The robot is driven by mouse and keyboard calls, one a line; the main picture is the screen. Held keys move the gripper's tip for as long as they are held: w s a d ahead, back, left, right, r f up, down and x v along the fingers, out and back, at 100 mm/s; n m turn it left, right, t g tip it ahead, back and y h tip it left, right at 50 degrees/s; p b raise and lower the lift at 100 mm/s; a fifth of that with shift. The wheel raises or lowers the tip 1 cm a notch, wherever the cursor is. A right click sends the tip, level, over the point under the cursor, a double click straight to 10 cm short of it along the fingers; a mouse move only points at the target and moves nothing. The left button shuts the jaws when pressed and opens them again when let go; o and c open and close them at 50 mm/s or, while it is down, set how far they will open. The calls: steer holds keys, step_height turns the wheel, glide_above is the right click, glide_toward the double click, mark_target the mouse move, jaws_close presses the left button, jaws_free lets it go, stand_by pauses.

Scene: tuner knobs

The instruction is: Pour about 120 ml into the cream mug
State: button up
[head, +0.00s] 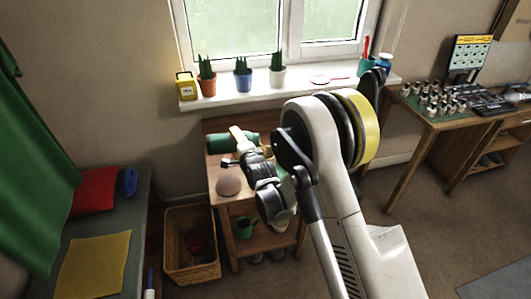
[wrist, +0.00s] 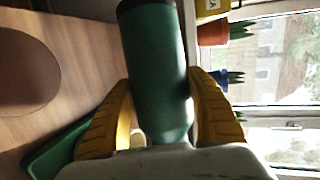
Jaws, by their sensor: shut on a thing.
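My gripper (wrist: 162,100) has yellow fingers closed on both sides of a dark green flask (wrist: 157,60) with a dark end. In the head view the green flask (head: 226,144) lies about level over the back of the wooden side table (head: 222,207), with one yellow finger across it. I cannot tell whether it touches the table. I cannot clearly make out the cream mug. A small pale patch (wrist: 138,138) shows beside the flask in the wrist view, too hidden to name.
A brown round thing (head: 228,187) is on the table's front left. A green mug (head: 245,228) stands on the lower shelf. Potted plants (head: 242,78) line the windowsill above. A wicker basket (head: 191,264) stands at left. A workbench (head: 425,117) is at right.

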steer(key=shift+m+y, duration=0.4)
stand_by(1.3)
steer(key=shift+a+r+n+h, duration=0.2)
steer(key=shift+n+h, duration=0.4)
steer(key=shift+n, duration=0.2)
steer(key=shift+a+f+n+h, duration=0.4)
steer(key=shift+f+n, duration=0.1)
steer(key=shift+f, duration=0.2)
steer(key=shift+d+f, duration=0.2)
steer(key=shift+f, duration=0.1)
steer(key=shift+f+n+h, duration=0.1)
steer(key=shift+n+h, duration=0.2)
stand_by(0.4)
